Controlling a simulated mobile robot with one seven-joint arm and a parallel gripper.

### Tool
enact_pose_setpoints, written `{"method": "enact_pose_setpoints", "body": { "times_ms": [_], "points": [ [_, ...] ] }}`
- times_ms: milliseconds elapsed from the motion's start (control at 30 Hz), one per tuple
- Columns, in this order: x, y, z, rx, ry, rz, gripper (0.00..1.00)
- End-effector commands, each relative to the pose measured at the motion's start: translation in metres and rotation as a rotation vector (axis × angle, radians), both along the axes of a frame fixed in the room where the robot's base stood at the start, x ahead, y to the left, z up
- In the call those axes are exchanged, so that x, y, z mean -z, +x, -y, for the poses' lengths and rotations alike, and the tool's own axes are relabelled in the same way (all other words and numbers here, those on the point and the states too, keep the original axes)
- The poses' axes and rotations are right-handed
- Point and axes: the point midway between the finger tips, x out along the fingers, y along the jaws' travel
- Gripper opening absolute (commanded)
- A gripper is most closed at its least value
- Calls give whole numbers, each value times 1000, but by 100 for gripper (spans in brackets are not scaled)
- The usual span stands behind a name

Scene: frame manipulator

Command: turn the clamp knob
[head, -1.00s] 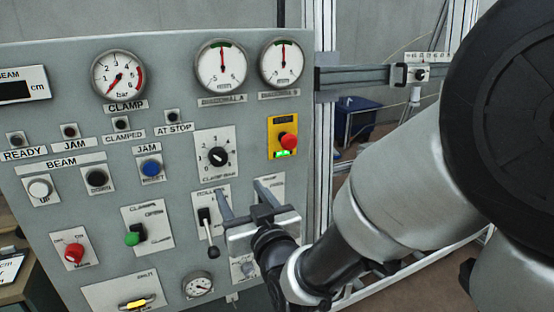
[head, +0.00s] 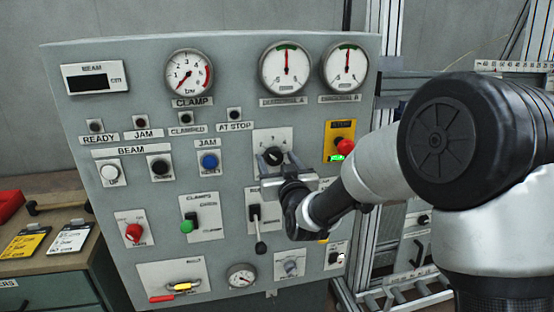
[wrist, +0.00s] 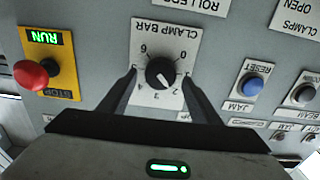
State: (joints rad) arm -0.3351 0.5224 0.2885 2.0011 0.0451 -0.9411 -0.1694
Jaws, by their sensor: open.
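The clamp knob (head: 273,156) is a round black dial on a white plate in the middle of the grey panel. In the wrist view the knob (wrist: 160,73) appears upside down under the label CLAMP BAR, with numbers around it and a white pointer mark; I cannot tell its exact setting. My gripper (head: 279,163) is open in front of the plate, and its fingers partly cover the plate's lower part. In the wrist view the gripper's (wrist: 160,75) two dark fingers stand on either side of the knob, with a gap on each side. Whether the tips touch the plate is unclear.
A red stop button (head: 345,146) on a yellow plate is close to the right of the knob. A blue reset button (head: 209,161) is to the left. A lever (head: 258,230) hangs below. A bench (head: 55,255) with cards stands at the left.

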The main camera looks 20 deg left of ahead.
Motion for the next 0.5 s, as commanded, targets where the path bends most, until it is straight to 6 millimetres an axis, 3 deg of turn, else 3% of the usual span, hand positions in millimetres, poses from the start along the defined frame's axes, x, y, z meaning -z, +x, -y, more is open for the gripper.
{"method": "enact_pose_setpoints", "body": {
  "times_ms": [367, 500],
  "points": [
    [1, 5, -3, 0, -1, -1, 57],
    [0, 5, -3, 0, -1, -1, 34]
  ]
}}
